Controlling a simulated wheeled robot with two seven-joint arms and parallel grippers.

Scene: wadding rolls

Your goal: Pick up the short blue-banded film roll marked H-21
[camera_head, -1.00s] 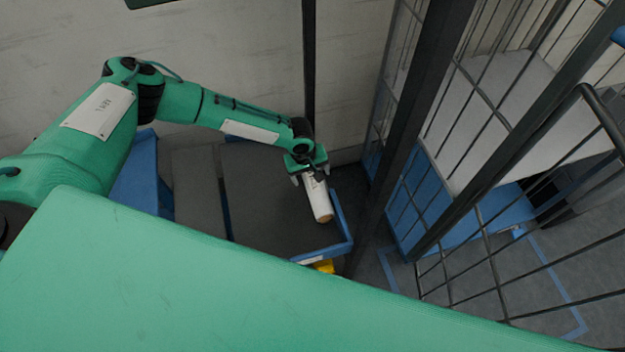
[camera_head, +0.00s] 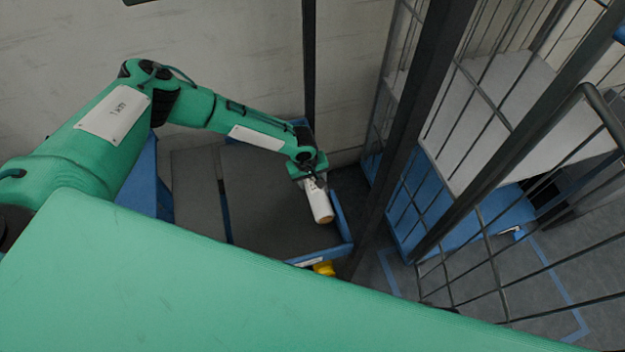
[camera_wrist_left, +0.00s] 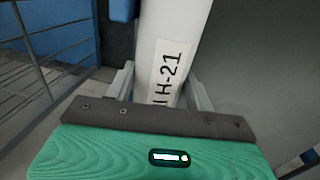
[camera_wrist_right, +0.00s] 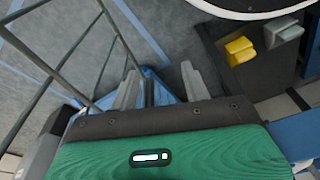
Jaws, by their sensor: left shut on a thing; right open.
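The white film roll (camera_head: 319,205) is at the right end of the dark-topped blue bin, with its tan end toward the head camera. In the left wrist view the roll (camera_wrist_left: 173,45) carries a white label reading H-21 and runs between the two fingers. No blue band shows on the visible part. My left gripper (camera_head: 316,184) is shut on the roll; it also shows in the left wrist view (camera_wrist_left: 160,90). My right gripper (camera_wrist_right: 165,85) is open and empty over the floor, in the right wrist view only.
The blue bin (camera_head: 343,226) with dark flat surfaces stands against the pale wall. A dark post (camera_head: 400,130) and a wire cage (camera_head: 480,190) stand close to its right. A yellow object (camera_head: 324,268) sits below the bin's front edge.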

